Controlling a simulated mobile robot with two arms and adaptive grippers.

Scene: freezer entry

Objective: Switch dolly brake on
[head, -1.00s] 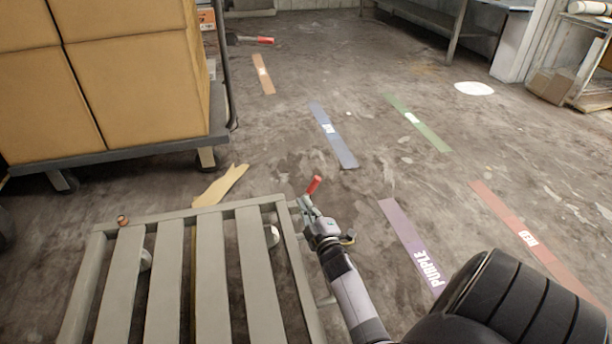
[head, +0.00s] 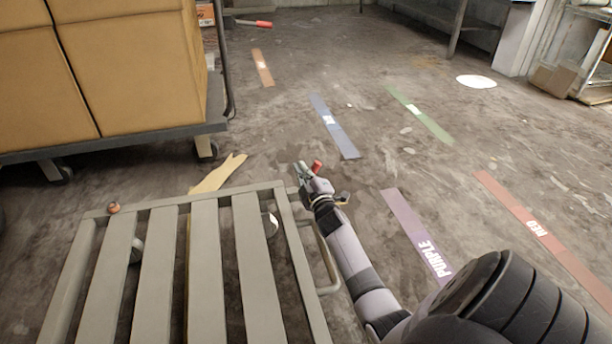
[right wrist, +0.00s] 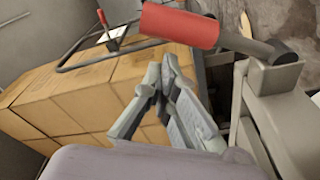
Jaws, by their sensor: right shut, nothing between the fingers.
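The dolly (head: 205,240) is a pale grey slatted platform at the lower left of the head view. A red-handled lever (head: 317,166) shows by its far right corner. In the right wrist view the red grip (right wrist: 180,25) sits on a dark rod joined to a grey bracket (right wrist: 275,85). My right gripper (head: 300,168) is shut and empty, just left of the red grip in the head view. In the right wrist view its closed fingertips (right wrist: 165,75) show below the red grip, and contact cannot be told. My left gripper is out of view.
A cart (head: 120,145) with stacked cardboard boxes (head: 125,65) stands beyond the dolly at left. Coloured floor strips, including purple (head: 415,235) and red (head: 535,228), lie to the right. A torn cardboard piece (head: 220,174) lies behind the dolly. The floor between is mostly clear.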

